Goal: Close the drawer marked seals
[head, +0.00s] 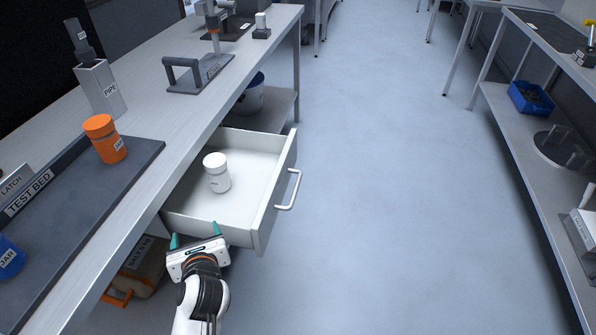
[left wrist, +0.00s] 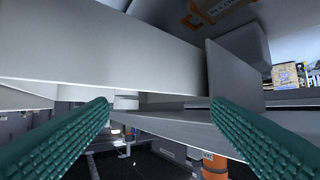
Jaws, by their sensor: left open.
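A white drawer (head: 262,205) stands pulled open under the left workbench, with a bar handle (head: 291,190) on its front panel. No seals marking is readable on it from here. A white lidded jar (head: 217,173) stands upright inside. My left gripper (head: 195,236) is open and empty, beside the drawer's near side wall, left of its front panel. Contact with the drawer cannot be told. My right gripper is not in view.
The workbench top holds a dark test bed mat (head: 85,195) with an orange jar (head: 105,139), plus a pipe block (head: 100,88). A salt sack (head: 141,265) lies below the bench. The floor (head: 390,190) right of the drawer is clear, up to the right shelf.

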